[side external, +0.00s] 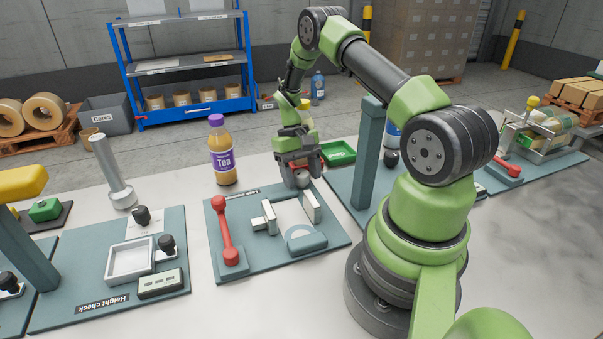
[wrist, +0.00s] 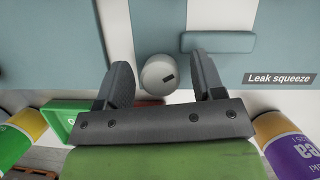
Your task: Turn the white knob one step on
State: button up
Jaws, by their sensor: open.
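The white knob (wrist: 157,76) shows in the wrist view as a round, pale cap with a small dark mark near its right side. It appears between the two fingers, with a gap on each side. My gripper (wrist: 162,66) is open and points down over it. In the side view, my gripper (side external: 299,168) is at the back edge of the teal leak squeeze plate (side external: 264,257). There the knob (side external: 303,179) is partly hidden by the fingers. How far the fingertips reach down beside it is hard to tell.
A tea bottle (side external: 222,160) stands behind the plate, left of my gripper. A green tray (side external: 338,153) lies close on the right. The plate carries a red-handled lever (side external: 225,230) and upright pale jaws (side external: 311,206). A tall teal post (side external: 368,150) stands to the right.

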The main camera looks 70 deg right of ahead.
aim_at(301, 172)
jog(key=c, duration=0.9)
jog(key=shift+m, duration=0.8)
jog(key=o, duration=0.9)
jog(key=shift+r, duration=0.1)
jog(key=shift+w+d+r, duration=0.15)
jog(key=shift+d+r, duration=0.05)
jog(key=shift+r, duration=0.15)
jog(key=v, duration=0.5)
jog(key=shift+r, duration=0.1)
notch_tip(301, 172, up, 6)
jog(key=shift+a, duration=0.1)
